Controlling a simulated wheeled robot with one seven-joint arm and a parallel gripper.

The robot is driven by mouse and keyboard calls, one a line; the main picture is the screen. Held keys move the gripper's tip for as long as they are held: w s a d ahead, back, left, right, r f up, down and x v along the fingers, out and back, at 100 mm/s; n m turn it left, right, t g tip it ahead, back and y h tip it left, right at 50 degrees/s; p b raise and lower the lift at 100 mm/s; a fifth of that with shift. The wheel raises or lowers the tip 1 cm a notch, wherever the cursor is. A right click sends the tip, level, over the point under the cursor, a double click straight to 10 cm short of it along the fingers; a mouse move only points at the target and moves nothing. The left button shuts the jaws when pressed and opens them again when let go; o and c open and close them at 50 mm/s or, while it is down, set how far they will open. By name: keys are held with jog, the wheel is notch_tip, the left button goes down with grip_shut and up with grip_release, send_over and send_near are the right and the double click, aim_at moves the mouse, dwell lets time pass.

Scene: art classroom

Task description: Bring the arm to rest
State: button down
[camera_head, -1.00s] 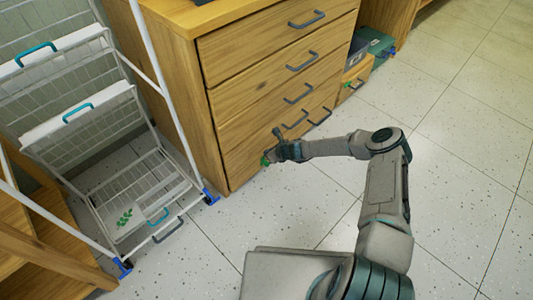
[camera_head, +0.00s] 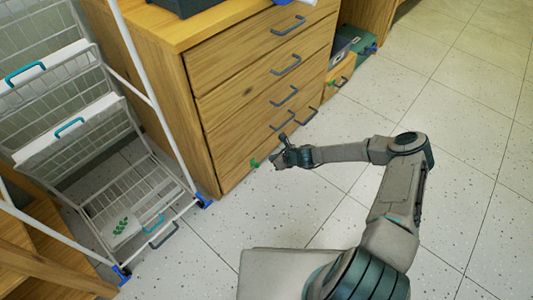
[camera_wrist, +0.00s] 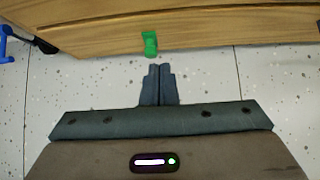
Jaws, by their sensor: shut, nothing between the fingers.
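My gripper (camera_head: 277,163) is at the end of my bent arm, low in front of the wooden drawer cabinet (camera_head: 232,127). In the wrist view my gripper (camera_wrist: 158,70) has its two dark fingers pressed together with nothing between them. Beyond the fingertips is a small green piece (camera_wrist: 149,43) at the cabinet's lower edge. The green piece also shows in the head view (camera_head: 254,163), just left of the gripper. The fingers look apart from it.
A white wire rack (camera_head: 106,205) with blue feet stands at the left, beside the cabinet. Wooden shelving (camera_head: 45,262) is at the lower left. Boxes (camera_head: 343,75) stand past the cabinet. The tiled floor (camera_head: 470,130) at the right is clear.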

jog(key=v, duration=0.3)
jog(key=shift+s+r+p, duration=0.2)
jog(key=shift+s+p, duration=0.05)
jog(key=shift+p, duration=0.15)
jog(key=s+d+r+n+g+h+p, duration=0.15)
jog(key=s+r+n+p, duration=0.35)
jog(key=r, duration=1.1)
jog(key=s+d+r+n+g+h+p, duration=0.1)
jog(key=s+d+r+n+p, duration=0.15)
jog(key=r+n+p, duration=0.95)
jog(key=s+d+r+n+g+h+p, duration=0.1)
jog(key=s+d+r+n+h+p, duration=0.15)
jog(key=r, duration=1.75)
jog(key=s+d+r+n+p, duration=0.2)
jog(key=s+r+p, duration=0.2)
jog(key=s+r, duration=0.3)
jog(key=s+d+r+n+h+p, duration=0.1)
jog(key=s+r, duration=0.5)
jog(key=r, duration=0.6)
jog(key=s+d+r+n+h+p, duration=0.1)
jog(key=s+d+r+n+p, duration=0.2)
jog(key=s+r+p, duration=0.3)
notch_tip(320, 180, up, 5)
jog(key=shift+s+d+f+t+p, duration=0.2)
jog(key=shift+s+t+p, duration=0.15)
jog(key=shift+s, duration=0.45)
